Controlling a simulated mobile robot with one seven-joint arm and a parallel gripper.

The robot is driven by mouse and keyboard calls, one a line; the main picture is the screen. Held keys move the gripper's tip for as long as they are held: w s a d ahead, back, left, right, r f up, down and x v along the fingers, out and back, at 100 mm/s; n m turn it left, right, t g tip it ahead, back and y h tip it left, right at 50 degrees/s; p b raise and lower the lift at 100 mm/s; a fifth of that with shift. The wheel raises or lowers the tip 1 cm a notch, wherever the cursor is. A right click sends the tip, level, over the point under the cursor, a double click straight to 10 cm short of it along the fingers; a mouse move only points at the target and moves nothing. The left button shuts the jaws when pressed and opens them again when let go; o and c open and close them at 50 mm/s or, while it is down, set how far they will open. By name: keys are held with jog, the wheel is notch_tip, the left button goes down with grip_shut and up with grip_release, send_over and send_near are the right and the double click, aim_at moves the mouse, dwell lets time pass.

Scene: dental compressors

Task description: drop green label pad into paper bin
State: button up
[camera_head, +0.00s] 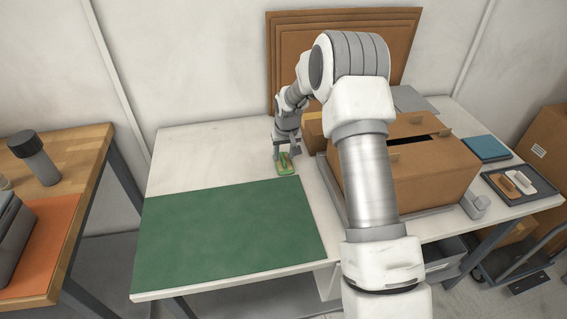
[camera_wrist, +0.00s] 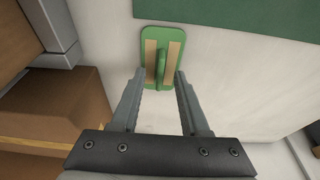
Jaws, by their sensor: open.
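The green label pad (camera_head: 286,165) lies on the white table just beyond the back right corner of the green mat. It is a flat rounded rectangle with tan strips and a raised green ridge, as the wrist view (camera_wrist: 174,53) shows. My gripper (camera_head: 285,153) is just above the pad and points down at it. In the wrist view the open fingers (camera_wrist: 160,80) reach to either side of the pad's ridge near its lower end. Nothing is held. No container that I can clearly tell is the paper bin shows; a grey container (camera_head: 447,255) stands under the table.
A large cardboard box (camera_head: 430,170) with a dark slot stands right of my gripper, partly behind my arm. The green mat (camera_head: 225,235) is bare. A blue folder (camera_head: 485,149) and a dark tray (camera_head: 535,187) lie at the right. Cardboard sheets (camera_head: 400,35) lean on the wall.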

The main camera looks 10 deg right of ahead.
jog(key=shift+w+f, duration=0.2)
jog(key=shift+f, duration=0.45)
grip_shut()
jog(key=shift+r, duration=0.1)
jog(key=shift+r, duration=0.45)
jog(key=r, duration=0.3)
jog(key=shift+s+d+r, duration=0.2)
jog(key=shift+d+r, duration=0.2)
jog(key=s+d+r, duration=0.6)
jog(key=d, duration=0.3)
jog(key=shift+p, duration=0.3)
